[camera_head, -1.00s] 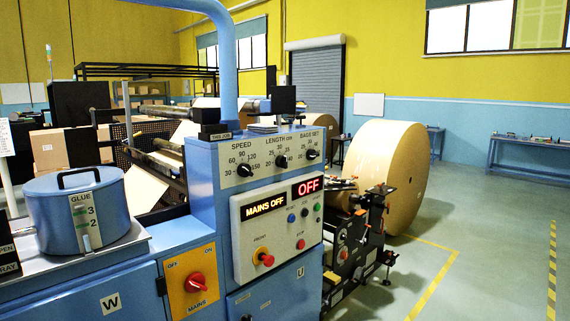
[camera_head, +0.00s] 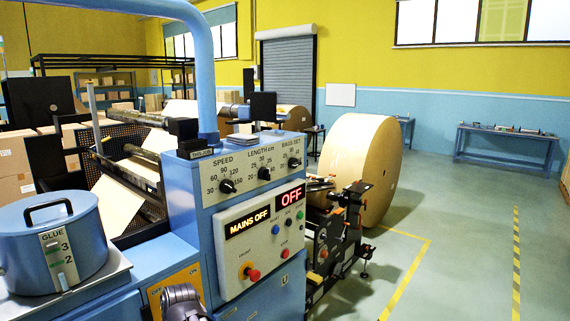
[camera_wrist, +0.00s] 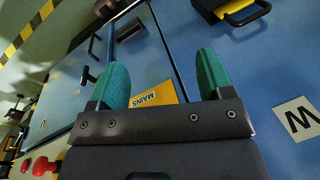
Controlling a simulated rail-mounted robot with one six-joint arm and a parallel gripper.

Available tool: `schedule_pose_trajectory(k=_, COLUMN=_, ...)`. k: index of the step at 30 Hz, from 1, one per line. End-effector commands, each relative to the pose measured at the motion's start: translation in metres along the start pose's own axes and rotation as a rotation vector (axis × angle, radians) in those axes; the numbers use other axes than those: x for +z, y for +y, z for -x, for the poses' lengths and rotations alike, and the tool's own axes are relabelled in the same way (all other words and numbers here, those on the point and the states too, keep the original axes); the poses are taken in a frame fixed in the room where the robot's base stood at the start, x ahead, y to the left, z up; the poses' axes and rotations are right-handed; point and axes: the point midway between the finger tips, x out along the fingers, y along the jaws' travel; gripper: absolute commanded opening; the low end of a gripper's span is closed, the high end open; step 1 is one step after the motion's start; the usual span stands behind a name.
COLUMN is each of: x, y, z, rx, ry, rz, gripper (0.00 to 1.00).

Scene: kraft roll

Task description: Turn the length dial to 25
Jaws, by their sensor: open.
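The length dial (camera_head: 264,174) is a small black knob on the grey upper panel of the blue machine. It sits between the speed dial (camera_head: 227,187) and the bags set dial (camera_head: 294,163), under the label LENGTH cm. Its pointer is too small to read surely. My gripper (camera_wrist: 162,80) shows in the wrist view, with two green fingers wide apart and nothing between them. It faces the machine's lower blue panels, with the yellow MAINS plate (camera_wrist: 155,96) seen between the fingers. The length dial is outside the wrist view.
Below the dials, displays (camera_head: 248,223) read MAINS OFF and OFF, above buttons and a red knob (camera_head: 253,275). A blue glue pot (camera_head: 52,247) stands left. A blue pipe (camera_head: 204,70) rises beside the panel. A large kraft roll (camera_head: 358,170) stands behind, right.

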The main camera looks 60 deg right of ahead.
Motion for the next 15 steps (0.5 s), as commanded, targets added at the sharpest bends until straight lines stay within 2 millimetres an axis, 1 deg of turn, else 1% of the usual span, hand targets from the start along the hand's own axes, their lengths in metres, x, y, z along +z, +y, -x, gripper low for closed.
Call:
schedule_pose_trajectory(k=1, x=-0.015, y=0.014, z=0.024, rx=-0.034, ry=0.02, rz=-0.053, gripper=0.73)
schedule_pose_trajectory(k=2, x=-0.023, y=0.024, z=0.033, rx=-0.059, ry=0.034, rz=-0.084, gripper=0.73)
schedule_pose_trajectory(k=5, x=-0.052, y=0.062, z=0.07, rx=-0.162, ry=0.102, rz=-0.205, gripper=0.73)
schedule_pose_trajectory(k=8, x=-0.09, y=0.118, z=0.127, rx=-0.312, ry=0.22, rz=-0.359, gripper=0.73)
schedule_pose_trajectory(k=9, x=-0.108, y=0.15, z=0.159, rx=-0.394, ry=0.293, rz=-0.436, gripper=0.73)
schedule_pose_trajectory(k=11, x=-0.135, y=0.208, z=0.217, rx=-0.545, ry=0.44, rz=-0.562, gripper=0.73)
schedule_pose_trajectory(k=12, x=-0.148, y=0.247, z=0.254, rx=-0.649, ry=0.545, rz=-0.637, gripper=0.73)
schedule_pose_trajectory(k=15, x=-0.167, y=0.324, z=0.329, rx=-0.882, ry=0.785, rz=-0.775, gripper=0.73)
